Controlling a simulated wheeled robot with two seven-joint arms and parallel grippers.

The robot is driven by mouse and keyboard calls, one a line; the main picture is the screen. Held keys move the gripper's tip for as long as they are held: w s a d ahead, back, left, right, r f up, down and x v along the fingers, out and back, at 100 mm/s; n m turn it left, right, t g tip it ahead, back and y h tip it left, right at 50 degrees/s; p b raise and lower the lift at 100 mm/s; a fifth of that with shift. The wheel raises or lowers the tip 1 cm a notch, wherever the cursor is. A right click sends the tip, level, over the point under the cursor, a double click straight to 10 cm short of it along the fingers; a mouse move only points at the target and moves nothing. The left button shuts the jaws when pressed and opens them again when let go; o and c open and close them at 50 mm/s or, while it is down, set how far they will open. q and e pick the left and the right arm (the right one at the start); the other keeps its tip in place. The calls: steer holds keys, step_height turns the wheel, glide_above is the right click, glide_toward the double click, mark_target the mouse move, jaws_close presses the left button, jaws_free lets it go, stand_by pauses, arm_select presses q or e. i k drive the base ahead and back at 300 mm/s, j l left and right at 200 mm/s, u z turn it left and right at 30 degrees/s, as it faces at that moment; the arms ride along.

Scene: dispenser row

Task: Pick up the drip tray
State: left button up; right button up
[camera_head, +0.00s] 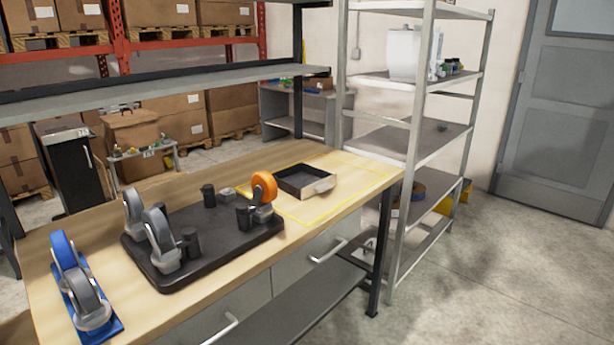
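Two tray-like things are on the wooden workbench, and I cannot tell for certain which is the drip tray. A small, shallow, dark open tray (297,177) with a pale grey block or handle at its front right looks empty. It sits towards the right end, inside a thin yellow outline. A large flat black tray (215,256) with rounded corners lies left of it. On it stand two grey wheel-shaped things (160,240), an orange wheel-shaped one (264,187) and several small black cylinders (208,195). Neither gripper is in view.
A blue-based wheel-shaped thing (83,290) stands at the bench's near left. A dark shelf (180,92) spans above the bench's back edge. A metal rack (425,150) stands close to the bench's right end. The bench around the small tray is clear.

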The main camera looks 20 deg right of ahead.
mark_target(302, 182)
steer(key=i+l, duration=0.1)
steer(key=l, duration=0.45)
steer(key=i+l, duration=0.15)
steer(key=l, duration=0.4)
steer(key=i+l, duration=0.1)
steer(key=l, duration=0.45)
steer(key=i+l+u, duration=0.1)
steer(key=l, duration=0.45)
